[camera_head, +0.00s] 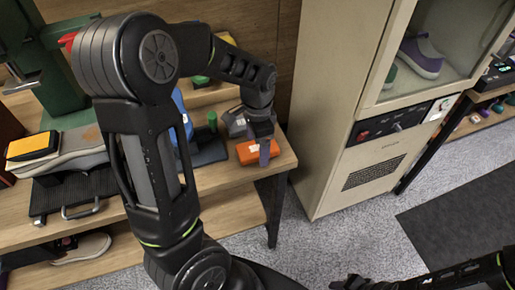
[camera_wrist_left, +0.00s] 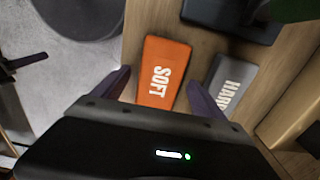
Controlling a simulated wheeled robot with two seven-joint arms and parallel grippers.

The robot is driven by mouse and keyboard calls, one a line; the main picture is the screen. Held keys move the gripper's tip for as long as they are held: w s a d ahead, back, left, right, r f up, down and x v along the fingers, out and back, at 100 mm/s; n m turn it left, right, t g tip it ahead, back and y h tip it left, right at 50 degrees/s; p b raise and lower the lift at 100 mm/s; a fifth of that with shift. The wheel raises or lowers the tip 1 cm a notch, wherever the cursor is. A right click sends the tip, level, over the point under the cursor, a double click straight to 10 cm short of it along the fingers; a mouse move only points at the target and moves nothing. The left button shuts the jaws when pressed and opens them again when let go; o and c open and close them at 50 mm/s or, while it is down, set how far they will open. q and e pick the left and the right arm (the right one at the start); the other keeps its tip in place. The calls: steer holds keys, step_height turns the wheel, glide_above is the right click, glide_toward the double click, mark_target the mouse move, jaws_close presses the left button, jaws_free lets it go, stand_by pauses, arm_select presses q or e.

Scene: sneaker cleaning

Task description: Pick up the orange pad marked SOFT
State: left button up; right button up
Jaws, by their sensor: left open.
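The orange pad marked SOFT (camera_wrist_left: 163,66) lies flat on the wooden table; it also shows in the head view (camera_head: 246,154) near the table's right end. My left gripper (camera_head: 264,150) is open and points down over the pad. In the left wrist view its two purple fingers (camera_wrist_left: 160,92) appear on either side of the pad's near end, and I see no grip on it. Part of the pad is hidden behind a finger in the head view. The dark end of my right arm (camera_head: 362,283) shows at the bottom edge; its fingers are unclear.
A grey pad marked HARD (camera_wrist_left: 230,82) lies close beside the orange pad. A dark stand (camera_wrist_left: 232,15) is just beyond it. A beige cabinet (camera_head: 345,85) stands right of the table. A black and yellow pad (camera_head: 32,145) sits at the left. Open floor lies in front.

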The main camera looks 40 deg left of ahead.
arm_select(q)
steer(key=shift+c, duration=0.2)
stand_by(0.3)
steer(key=c, duration=1.5)
